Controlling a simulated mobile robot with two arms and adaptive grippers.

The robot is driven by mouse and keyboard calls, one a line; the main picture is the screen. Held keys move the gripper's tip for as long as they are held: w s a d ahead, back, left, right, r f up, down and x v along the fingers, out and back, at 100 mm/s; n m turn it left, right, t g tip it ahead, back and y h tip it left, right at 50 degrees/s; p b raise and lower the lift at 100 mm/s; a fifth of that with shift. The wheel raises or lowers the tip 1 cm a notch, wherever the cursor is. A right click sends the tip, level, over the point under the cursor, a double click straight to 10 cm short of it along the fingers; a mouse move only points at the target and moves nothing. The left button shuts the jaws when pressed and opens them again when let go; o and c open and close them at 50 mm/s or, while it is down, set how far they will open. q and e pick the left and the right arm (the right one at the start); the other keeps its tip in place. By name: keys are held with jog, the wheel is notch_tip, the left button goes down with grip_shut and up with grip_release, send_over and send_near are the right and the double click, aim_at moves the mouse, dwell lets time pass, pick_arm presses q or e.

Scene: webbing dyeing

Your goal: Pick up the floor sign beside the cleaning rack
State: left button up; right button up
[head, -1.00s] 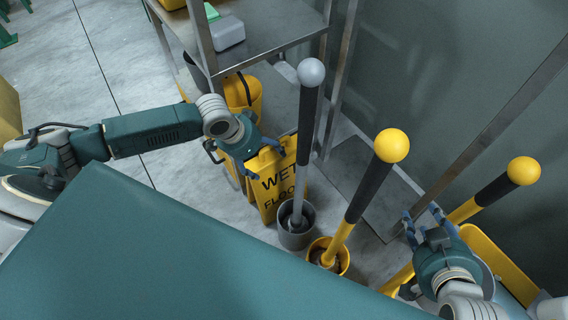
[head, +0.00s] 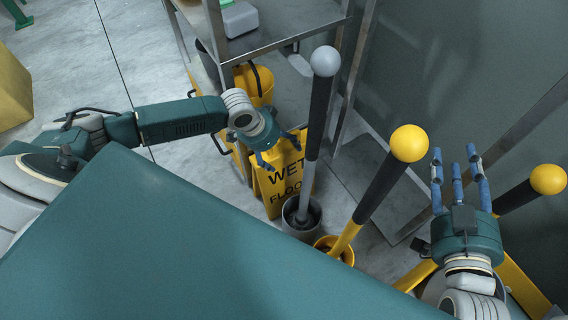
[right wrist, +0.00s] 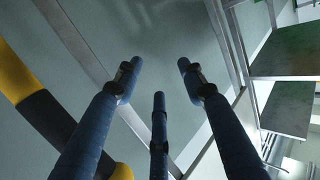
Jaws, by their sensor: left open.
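The yellow floor sign (head: 284,186), with the words WET FLOOR on its face, stands on the floor beside the metal rack (head: 278,40). My left gripper (head: 280,150) is at the top of the sign, its fingers spread at the sign's upper edge. I cannot tell whether they touch it. The gripper and wrist hide part of the top edge. My right gripper (head: 457,158) is open and empty at the right, fingers pointing up in the head view; its spread fingers also show in the right wrist view (right wrist: 158,75).
A grey-knobbed plunger (head: 324,62) in a grey bucket (head: 301,216) stands just right of the sign. A yellow-knobbed one (head: 409,143) stands in a yellow bucket, and another (head: 547,180) is behind my right gripper. A yellow container (head: 254,86) is behind the sign.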

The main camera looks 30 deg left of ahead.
aim_at(286, 155)
pick_arm(q)
jog(key=shift+b+x, duration=0.75)
jog(key=shift+x, duration=0.5)
jog(key=b+x, duration=0.1)
jog(key=x, duration=0.1)
jog(key=shift+w+d+f, duration=0.15)
jog(key=shift+w+d, duration=0.05)
jog(key=shift+d, duration=0.05)
jog(key=c, duration=2)
jog(key=shift+w, duration=0.15)
grip_shut()
pick_arm(e)
jog(key=s+a+r+t+y, duration=0.1)
jog(key=r+t, duration=0.6)
jog(key=r, duration=0.8)
jog(key=shift+s+r+t+y, duration=0.15)
jog(key=shift+s+t+y, duration=0.15)
jog(key=shift+s+y, duration=0.7)
